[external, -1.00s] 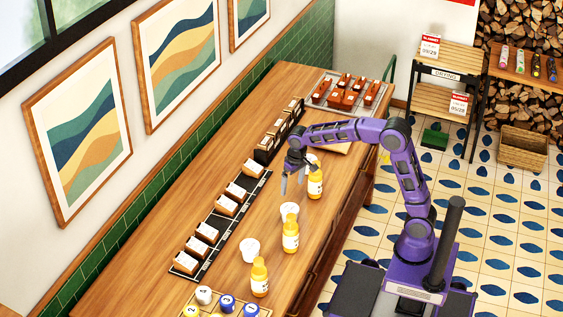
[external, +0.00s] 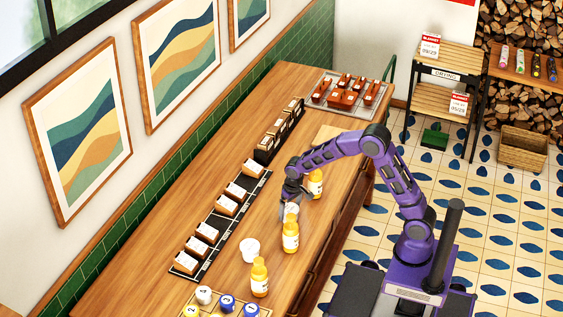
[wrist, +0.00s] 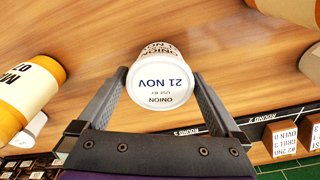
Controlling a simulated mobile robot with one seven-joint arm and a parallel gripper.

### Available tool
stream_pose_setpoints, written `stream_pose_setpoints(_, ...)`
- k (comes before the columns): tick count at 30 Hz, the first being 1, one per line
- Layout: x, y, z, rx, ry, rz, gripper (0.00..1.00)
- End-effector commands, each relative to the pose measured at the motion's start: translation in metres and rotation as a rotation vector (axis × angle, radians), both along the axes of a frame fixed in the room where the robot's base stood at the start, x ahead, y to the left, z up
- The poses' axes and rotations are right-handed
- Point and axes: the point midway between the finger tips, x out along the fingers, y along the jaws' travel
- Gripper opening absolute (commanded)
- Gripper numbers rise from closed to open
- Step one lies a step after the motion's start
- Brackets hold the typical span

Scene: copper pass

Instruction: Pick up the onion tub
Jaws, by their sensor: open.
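The onion tub (wrist: 161,86) is a white tub whose lid reads ONION and 21 NOV. In the wrist view it sits between the two fingers of my gripper (wrist: 160,77), one on each side. The fingers are open; whether either touches the tub I cannot tell. In the external view my gripper (external: 290,203) points down over the tub (external: 291,211), which stands on the wooden counter and is partly hidden by the fingers and a yellow bottle in front.
Yellow bottles stand close by, one in front (external: 290,238) and one behind (external: 316,187). Another white tub (external: 250,250) and a third bottle (external: 259,280) are nearer the camera. A black strip (external: 213,242) with small boxes lies to the left. Bare counter (external: 180,285) shows between.

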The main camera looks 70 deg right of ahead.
Motion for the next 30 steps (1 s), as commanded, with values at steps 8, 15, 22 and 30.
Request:
stream_pose_setpoints(8,0.0,0.0,-0.003,0.0,0.0,0.0,0.98)
stream_pose_setpoints(15,0.0,0.0,-0.002,0.0,0.0,0.0,0.55)
stream_pose_setpoints(22,0.001,0.0,-0.002,0.0,-0.001,0.0,0.26)
stream_pose_setpoints(30,0.001,0.0,0.009,-0.001,-0.004,0.0,0.26)
